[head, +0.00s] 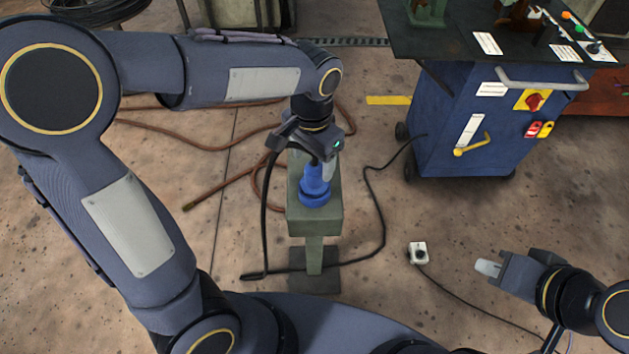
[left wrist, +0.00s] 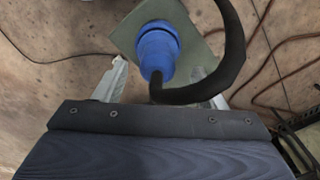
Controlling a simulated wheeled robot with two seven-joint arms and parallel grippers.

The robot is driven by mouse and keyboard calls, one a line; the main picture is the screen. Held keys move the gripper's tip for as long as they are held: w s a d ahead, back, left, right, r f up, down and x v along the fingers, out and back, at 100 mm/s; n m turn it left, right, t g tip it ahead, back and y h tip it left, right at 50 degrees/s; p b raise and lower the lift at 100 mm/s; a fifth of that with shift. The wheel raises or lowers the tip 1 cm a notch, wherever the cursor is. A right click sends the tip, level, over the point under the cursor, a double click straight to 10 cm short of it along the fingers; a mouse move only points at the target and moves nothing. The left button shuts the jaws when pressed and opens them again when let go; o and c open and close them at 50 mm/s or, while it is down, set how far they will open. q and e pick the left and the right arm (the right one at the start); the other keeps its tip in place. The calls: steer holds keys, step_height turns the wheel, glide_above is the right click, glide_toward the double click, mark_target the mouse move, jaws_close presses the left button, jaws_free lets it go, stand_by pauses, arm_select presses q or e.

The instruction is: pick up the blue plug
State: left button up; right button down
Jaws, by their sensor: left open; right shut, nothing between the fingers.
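The blue plug (head: 314,188) stands upright on top of a grey-green pedestal (head: 315,222) in the head view. A black cable runs from the plug's top. In the left wrist view the blue plug (left wrist: 157,50) lies between and just beyond the two fingers, with its thick black cable curving right. My left gripper (head: 322,165) is open, with its fingers around or beside the plug's upper part; contact cannot be told. It also shows in the left wrist view (left wrist: 165,88). My right gripper (head: 488,268) is shut and empty, above the floor at the lower right.
A blue cart (head: 440,125) with a dark top stands at the upper right. A small white box (head: 418,253) with a thin cable lies on the floor. Black cable loops around the pedestal, and brown hoses (head: 180,133) lie behind it. The floor left of the pedestal is mostly clear.

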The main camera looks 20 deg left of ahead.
mark_target(314, 173)
arm_select(q)
steer(key=f, duration=0.5)
steer(key=shift+d+f+b, duration=0.1)
steer(key=shift+d+b, duration=0.1)
steer(key=shift+b, duration=0.1)
steer(key=shift+c, duration=0.4)
steer(key=c, duration=1.1)
